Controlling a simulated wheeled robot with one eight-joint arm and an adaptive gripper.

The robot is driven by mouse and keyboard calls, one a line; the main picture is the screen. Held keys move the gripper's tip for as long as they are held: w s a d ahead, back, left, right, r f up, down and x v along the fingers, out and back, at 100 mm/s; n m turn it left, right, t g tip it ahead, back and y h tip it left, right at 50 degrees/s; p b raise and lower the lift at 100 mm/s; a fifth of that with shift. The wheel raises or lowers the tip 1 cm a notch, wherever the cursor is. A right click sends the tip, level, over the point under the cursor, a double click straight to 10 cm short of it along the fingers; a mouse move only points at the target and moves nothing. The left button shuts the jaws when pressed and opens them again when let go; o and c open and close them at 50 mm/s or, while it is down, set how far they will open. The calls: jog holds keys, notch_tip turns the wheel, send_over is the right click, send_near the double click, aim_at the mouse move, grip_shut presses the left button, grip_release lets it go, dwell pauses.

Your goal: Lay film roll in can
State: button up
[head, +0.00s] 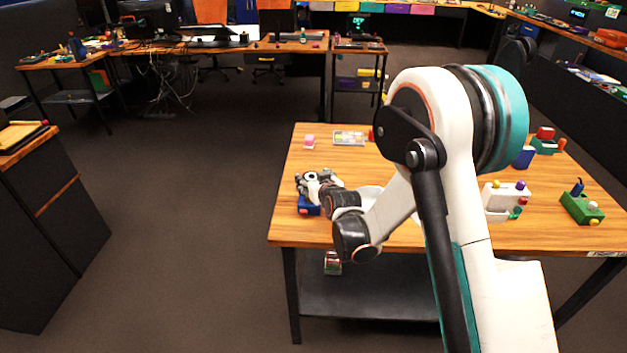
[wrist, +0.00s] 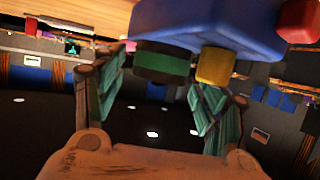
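My gripper (head: 318,184) is over the left side of the wooden table, at a blue block (head: 309,205). In the wrist view my gripper (wrist: 160,90) has its two teal-padded fingers spread apart. The blue block (wrist: 235,22) fills the top of that view. A dark cylinder with a green band (wrist: 162,64) and a yellow knob (wrist: 216,65) stick out from it. The banded cylinder appears between the fingertips, with no clear grip on it. I cannot tell which thing is the film roll or the can.
The wooden table (head: 400,236) also bears a pink block (head: 309,141), a small tray (head: 349,138), a white panel with knobs (head: 507,197), a green block (head: 582,207) and a blue container (head: 523,157). A small item (head: 332,262) is on the lower shelf. My arm hides the table's middle.

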jog(key=p+v, duration=0.4)
jog(key=v, duration=1)
jog(key=shift+w+r, duration=0.2)
jog(key=shift+r, duration=0.2)
